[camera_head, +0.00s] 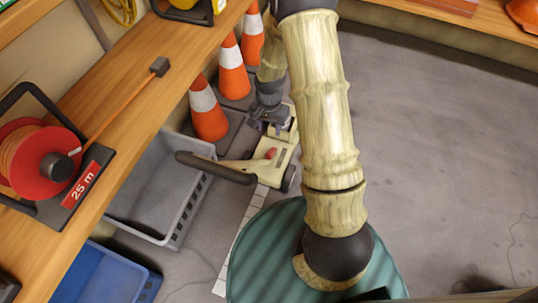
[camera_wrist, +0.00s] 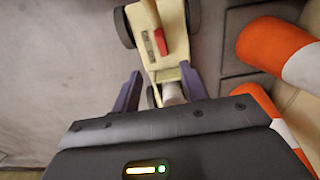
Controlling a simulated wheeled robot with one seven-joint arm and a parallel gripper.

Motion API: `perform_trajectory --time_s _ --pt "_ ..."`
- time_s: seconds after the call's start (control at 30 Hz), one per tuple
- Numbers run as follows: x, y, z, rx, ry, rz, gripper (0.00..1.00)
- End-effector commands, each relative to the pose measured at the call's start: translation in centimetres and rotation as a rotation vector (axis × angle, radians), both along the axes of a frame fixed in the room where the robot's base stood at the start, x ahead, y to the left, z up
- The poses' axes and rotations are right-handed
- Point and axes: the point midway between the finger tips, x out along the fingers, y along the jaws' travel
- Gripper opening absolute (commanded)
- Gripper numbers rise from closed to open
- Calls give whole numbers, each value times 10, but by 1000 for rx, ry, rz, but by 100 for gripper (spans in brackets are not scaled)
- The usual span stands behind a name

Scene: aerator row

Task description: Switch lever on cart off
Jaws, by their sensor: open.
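A cream wheeled cart (camera_head: 275,168) stands on the floor left of my arm in the head view, with a long black handle (camera_head: 215,167) reaching left. A small red lever (camera_head: 271,153) sits on its top. In the wrist view the cart body (camera_wrist: 146,22) is at top centre, and the red lever (camera_wrist: 159,42) lies beside a grey plate with dark marks. My gripper (camera_wrist: 160,90) is open, its two purple-grey fingers spread on either side of the cart's lower end. The lever is ahead of the fingertips, apart from them. My gripper (camera_head: 275,118) is small and partly hidden in the head view.
Floor at right is open.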

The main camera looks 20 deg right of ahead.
Motion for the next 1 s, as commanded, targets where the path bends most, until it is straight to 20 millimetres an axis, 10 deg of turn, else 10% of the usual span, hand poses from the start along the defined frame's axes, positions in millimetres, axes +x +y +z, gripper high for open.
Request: perform_trajectory --time_s 0.27,1.0 --pt "0 0 -15 0 1 1 44" --pt "-1 0 -134 0 1 1 44"
